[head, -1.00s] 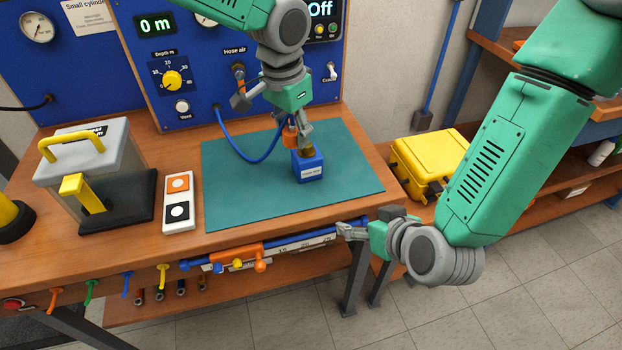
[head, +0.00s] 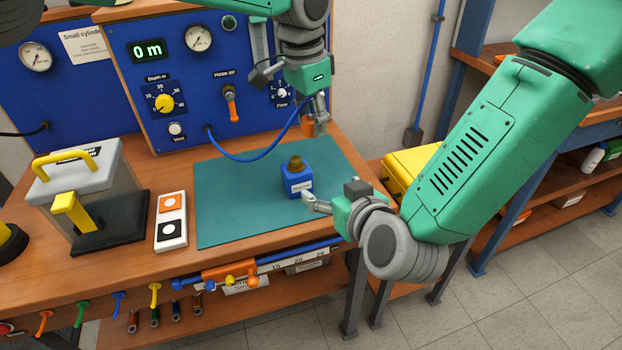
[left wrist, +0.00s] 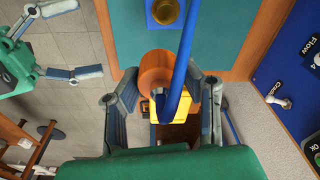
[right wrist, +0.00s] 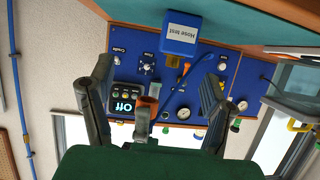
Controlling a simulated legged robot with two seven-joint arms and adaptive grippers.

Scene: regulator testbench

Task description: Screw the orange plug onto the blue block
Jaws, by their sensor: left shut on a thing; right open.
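The blue block (head: 298,182) stands upright on the teal mat, with a brass fitting (head: 295,163) on top. My left gripper (head: 318,108) is shut on the orange plug (head: 308,127) and holds it in the air, behind and right of the block. The plug (left wrist: 155,70) has a blue hose on it and is apart from the brass fitting (left wrist: 165,10) in the left wrist view. My right gripper (head: 314,203) is open and empty, low beside the block's right front. The block's labelled face (right wrist: 180,32) lies ahead of its spread fingers in the right wrist view.
The teal mat (head: 235,210) is otherwise clear. A blue hose (head: 245,157) runs from the blue panel (head: 195,95) to the plug. A white two-button box (head: 171,221) and a clear case with yellow handles (head: 85,185) stand left. A yellow case (head: 408,165) sits beyond the table's right edge.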

